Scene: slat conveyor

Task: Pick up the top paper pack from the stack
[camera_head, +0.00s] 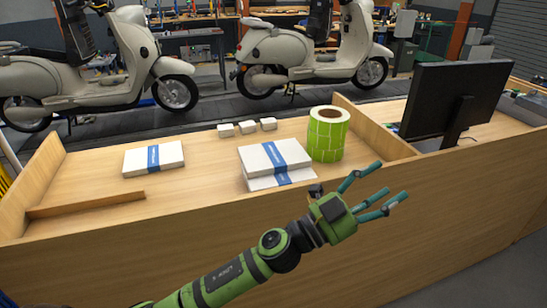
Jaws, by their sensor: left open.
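A stack of white paper packs with blue bands lies on the wooden desk, left of the green roll. The top paper pack (262,157) sits slightly off the lower pack (262,184), whose front edge shows beneath it. Another single paper pack (140,160) with a blue band lies farther left on the desk. My left gripper (378,187) is open and empty, with its teal fingers spread. It is in front of the desk, to the right of the stack and apart from it. My right gripper is not in view.
A green label roll (327,140) stands close to the stack's right side. Several small white boxes (247,127) sit behind the stack. A wooden divider (370,130) and a monitor (455,98) are to the right. A wooden strip (88,204) lies at left. Scooters stand behind.

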